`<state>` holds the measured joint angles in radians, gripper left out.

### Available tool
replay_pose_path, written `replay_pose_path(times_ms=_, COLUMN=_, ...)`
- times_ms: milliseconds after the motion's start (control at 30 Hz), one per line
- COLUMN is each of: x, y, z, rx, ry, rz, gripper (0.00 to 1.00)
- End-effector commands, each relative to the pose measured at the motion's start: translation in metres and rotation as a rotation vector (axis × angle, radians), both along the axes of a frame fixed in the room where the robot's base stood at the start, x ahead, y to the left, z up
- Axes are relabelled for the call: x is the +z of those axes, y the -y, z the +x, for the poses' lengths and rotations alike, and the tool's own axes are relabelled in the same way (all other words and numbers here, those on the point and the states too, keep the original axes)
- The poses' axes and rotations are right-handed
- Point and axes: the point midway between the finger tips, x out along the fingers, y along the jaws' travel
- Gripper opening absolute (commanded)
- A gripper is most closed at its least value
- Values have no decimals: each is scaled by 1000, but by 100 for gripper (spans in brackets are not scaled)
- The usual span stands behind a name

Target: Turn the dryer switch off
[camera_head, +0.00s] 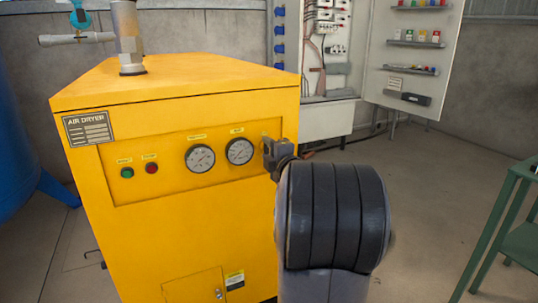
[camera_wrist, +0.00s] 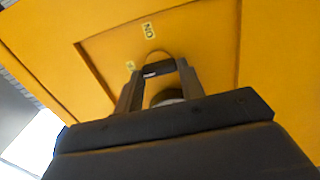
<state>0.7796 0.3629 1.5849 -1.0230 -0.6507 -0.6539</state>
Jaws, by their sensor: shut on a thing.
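The yellow air dryer (camera_head: 180,240) stands left of centre in the head view, with a recessed panel on its front. My gripper (camera_head: 272,152) is at the right end of this panel, beside the right gauge, and hides the dryer switch there. In the wrist view my gripper (camera_wrist: 158,78) has its two fingers on either side of the black switch handle (camera_wrist: 158,68) and is shut on it. An ON label (camera_wrist: 149,30) is above the switch, and a smaller label (camera_wrist: 130,66) is to its left. Which mark the handle points to is unclear.
Two round gauges (camera_head: 199,158), a green button (camera_head: 127,173) and a red button (camera_head: 152,168) are on the panel. An open electrical cabinet (camera_head: 330,120) stands behind. A green metal stand (camera_head: 500,215) is at the right, with clear floor between.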

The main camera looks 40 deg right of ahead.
Motion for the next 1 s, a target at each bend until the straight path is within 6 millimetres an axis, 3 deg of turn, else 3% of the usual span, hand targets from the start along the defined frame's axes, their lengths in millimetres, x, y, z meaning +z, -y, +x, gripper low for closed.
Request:
replay_pose_path(times_ms=467, x=-1, y=0, z=0, rx=2, ry=-6, rz=-17, gripper=14)
replay_pose_path(times_ms=500, x=-1, y=0, z=0, rx=2, ry=-6, rz=-17, gripper=38)
replay_pose_path(times_ms=600, x=-1, y=0, z=0, rx=1, ry=-6, rz=-16, gripper=46)
replay_pose_path(times_ms=867, x=0, y=0, z=-1, rx=0, ry=-5, rz=-15, gripper=46)
replay_pose_path(times_ms=1000, x=1, y=-2, z=-13, rx=-1, ry=-5, rz=-15, gripper=46)
